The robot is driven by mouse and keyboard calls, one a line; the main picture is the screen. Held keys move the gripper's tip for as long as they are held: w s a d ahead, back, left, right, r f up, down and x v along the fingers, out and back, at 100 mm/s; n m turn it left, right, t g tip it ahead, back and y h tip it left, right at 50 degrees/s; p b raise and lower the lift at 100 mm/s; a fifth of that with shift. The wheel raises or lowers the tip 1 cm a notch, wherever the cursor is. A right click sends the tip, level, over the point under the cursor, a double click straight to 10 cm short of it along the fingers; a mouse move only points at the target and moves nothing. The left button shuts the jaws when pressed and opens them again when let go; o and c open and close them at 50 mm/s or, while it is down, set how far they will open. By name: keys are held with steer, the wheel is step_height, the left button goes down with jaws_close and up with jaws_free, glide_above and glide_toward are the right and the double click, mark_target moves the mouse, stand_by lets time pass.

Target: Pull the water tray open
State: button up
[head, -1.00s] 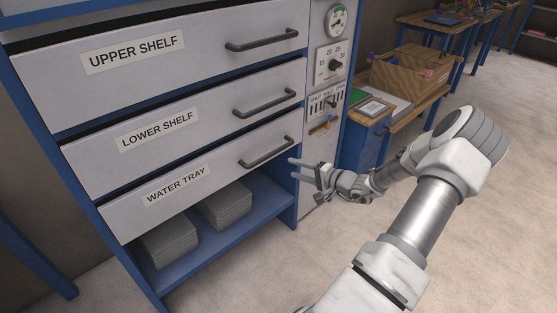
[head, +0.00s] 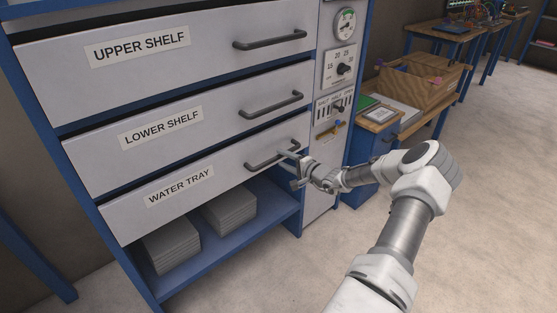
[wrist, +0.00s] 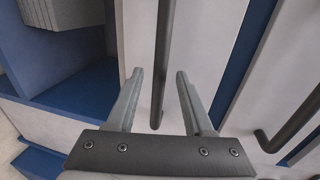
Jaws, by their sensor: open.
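The water tray (head: 148,212) is the lowest labelled drawer front of the cabinet, pale grey with a "WATER TRAY" label, and looks shut. Its dark bar handle (head: 272,158) is at the right part of the front. My gripper (head: 288,154) is at the right end of this handle, with the fingers partly hidden against it. In the wrist view my open gripper (wrist: 159,73) has one finger on each side of the dark handle (wrist: 164,60). A gap shows between each finger and the bar.
The lower shelf (head: 90,160) with its own handle (head: 270,106) sits just above, and the upper shelf (head: 80,85) above that. Grey stacks (head: 172,248) lie on the blue open shelf below. A control panel (head: 335,95) stands right of the drawers. The floor in front is clear.

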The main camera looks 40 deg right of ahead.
mark_target(280, 158)
steer(key=shift+x, duration=1.55)
steer(key=shift+c, duration=0.2)
jaws_close()
